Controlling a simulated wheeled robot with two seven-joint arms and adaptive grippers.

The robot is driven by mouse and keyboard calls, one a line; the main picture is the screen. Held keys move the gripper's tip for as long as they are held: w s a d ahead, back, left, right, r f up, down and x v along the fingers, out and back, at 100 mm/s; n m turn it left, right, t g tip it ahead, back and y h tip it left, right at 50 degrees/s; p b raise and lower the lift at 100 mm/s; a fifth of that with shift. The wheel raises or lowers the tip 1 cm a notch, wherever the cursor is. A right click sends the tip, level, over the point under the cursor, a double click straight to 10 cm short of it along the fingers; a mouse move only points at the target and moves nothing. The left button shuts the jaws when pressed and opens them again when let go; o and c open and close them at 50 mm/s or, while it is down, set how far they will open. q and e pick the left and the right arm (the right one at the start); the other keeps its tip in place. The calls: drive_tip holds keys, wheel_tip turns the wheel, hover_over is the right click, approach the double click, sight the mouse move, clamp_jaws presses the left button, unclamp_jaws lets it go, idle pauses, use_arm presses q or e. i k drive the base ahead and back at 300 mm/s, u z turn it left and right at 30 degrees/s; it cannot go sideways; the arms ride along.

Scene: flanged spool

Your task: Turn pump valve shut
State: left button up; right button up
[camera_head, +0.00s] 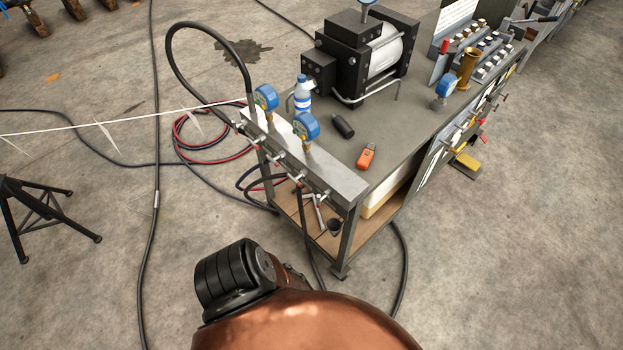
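A black pump (340,58) with a white cylinder stands on the far part of a grey metal cart. A silver manifold bar (335,178) runs along the cart's near-left edge. Several small valves (279,157) with metal handles sit along its side. I cannot tell from their small handles whether any is open or shut. Two blue gauges, one at the back (266,98) and one nearer (306,126), rise from the bar. Neither of my grippers can be made out. A copper-coloured curved part and a black ribbed part fill the bottom centre, in front of the cart.
On the cart top (420,118) are a blue-and-white bottle (302,95), a black cylinder (343,126) and an orange device (366,158). Black hoses (153,190) and red hoses cross the floor at left. A black stand (38,212) is far left.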

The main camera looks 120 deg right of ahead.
sight(295, 180)
drive_tip(key=z, duration=2.05)
drive_tip(key=i, duration=3.3)
drive_tip(key=z, duration=2.9)
